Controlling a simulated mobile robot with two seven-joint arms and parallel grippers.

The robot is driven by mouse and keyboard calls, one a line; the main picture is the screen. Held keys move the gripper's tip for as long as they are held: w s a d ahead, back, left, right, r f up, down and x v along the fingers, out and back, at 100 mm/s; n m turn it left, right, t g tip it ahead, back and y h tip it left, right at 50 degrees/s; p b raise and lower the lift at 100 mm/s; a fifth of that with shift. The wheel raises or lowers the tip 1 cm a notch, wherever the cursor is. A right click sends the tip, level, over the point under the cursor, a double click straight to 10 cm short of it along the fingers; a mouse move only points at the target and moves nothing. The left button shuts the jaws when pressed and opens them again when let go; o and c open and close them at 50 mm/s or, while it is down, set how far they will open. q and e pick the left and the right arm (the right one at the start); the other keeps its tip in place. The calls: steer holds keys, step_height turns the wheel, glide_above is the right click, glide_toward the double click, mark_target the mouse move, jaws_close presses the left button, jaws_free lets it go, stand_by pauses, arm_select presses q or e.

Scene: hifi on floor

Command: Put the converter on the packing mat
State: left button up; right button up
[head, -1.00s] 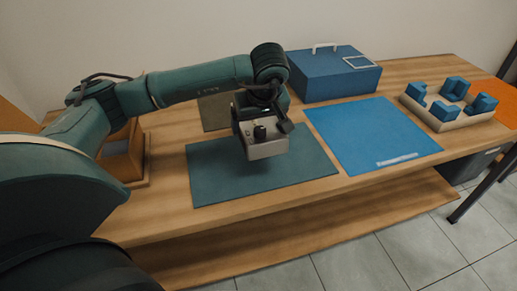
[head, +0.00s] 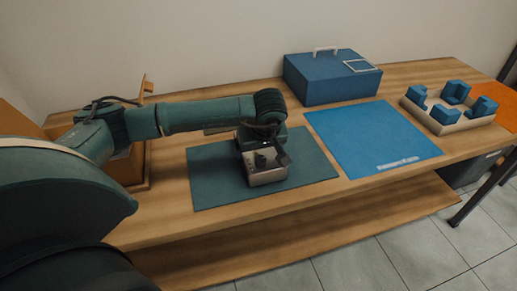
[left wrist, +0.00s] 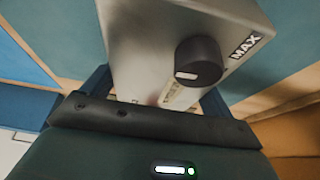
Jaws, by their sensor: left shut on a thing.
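The converter is a small silver-grey box (head: 266,177) with a black knob. It is at the middle of a dark green mat (head: 215,184), low down and seemingly resting on it. My left gripper (head: 262,150) is above it, pointing down and shut on it. The left wrist view shows the box close up (left wrist: 145,45), with its knob and the word "MAX", between the fingers. A bright blue mat (head: 370,135) lies to the right, with a white label too small to read. I cannot tell which mat is the packing mat. My right gripper is not in view.
A blue case (head: 330,82) with a pale handle stands behind the blue mat. A tray (head: 447,124) with several blue blocks is at the right, beside an orange mat (head: 497,102). A wooden box (head: 128,168) stands at the left. The blue mat is clear.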

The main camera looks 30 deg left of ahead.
arm_select(q)
steer(key=o, duration=1.5)
